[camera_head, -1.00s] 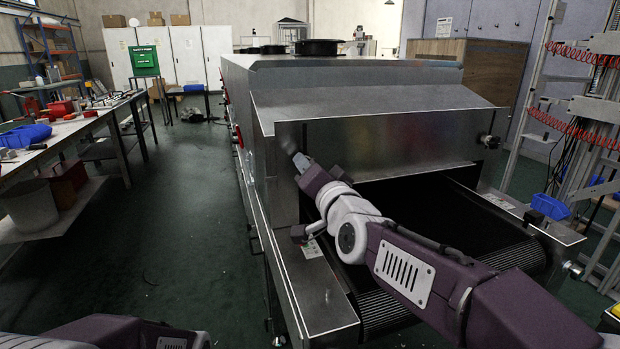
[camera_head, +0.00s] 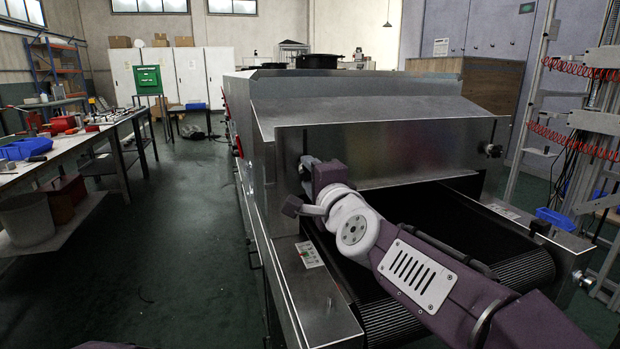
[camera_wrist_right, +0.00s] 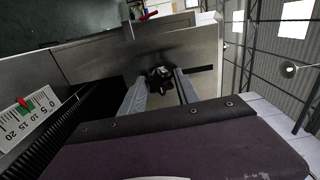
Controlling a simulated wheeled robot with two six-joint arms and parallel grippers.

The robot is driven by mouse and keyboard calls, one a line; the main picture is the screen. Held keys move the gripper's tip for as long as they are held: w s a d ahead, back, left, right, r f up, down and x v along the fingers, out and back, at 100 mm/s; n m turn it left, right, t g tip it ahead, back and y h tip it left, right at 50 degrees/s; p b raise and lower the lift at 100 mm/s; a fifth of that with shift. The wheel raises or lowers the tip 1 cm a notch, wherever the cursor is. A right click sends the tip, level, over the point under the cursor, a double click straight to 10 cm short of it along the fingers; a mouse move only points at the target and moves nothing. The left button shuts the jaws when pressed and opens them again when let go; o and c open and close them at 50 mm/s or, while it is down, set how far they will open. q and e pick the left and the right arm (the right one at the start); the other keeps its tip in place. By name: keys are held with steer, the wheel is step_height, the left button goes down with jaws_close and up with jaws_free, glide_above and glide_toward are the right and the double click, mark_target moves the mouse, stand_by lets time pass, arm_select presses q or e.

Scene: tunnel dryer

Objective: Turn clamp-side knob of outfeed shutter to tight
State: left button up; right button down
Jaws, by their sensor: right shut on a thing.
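The outfeed shutter (camera_head: 400,150) is the metal plate across the dryer's outlet above the dark belt. A dark lobed knob (camera_wrist_right: 160,80) on its clamp side shows in the right wrist view, between my two grey fingers. My right gripper (camera_wrist_right: 159,88) is shut on this knob. In the head view my right gripper (camera_head: 304,164) is at the left end of the shutter, where my wrist hides the knob. Another dark knob (camera_head: 490,150) sits at the shutter's right end, apart from my gripper. My left gripper is out of view.
The conveyor belt (camera_head: 500,275) runs out below my right arm. A blue bin (camera_head: 556,218) is right of the belt.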

steer(key=shift+f+m, duration=0.1)
steer(key=shift+m, duration=0.2)
steer(key=c, duration=0.9)
jaws_free()
steer(key=p+v, duration=0.6)
steer(key=v, duration=0.3)
steer(key=shift+p, duration=0.3)
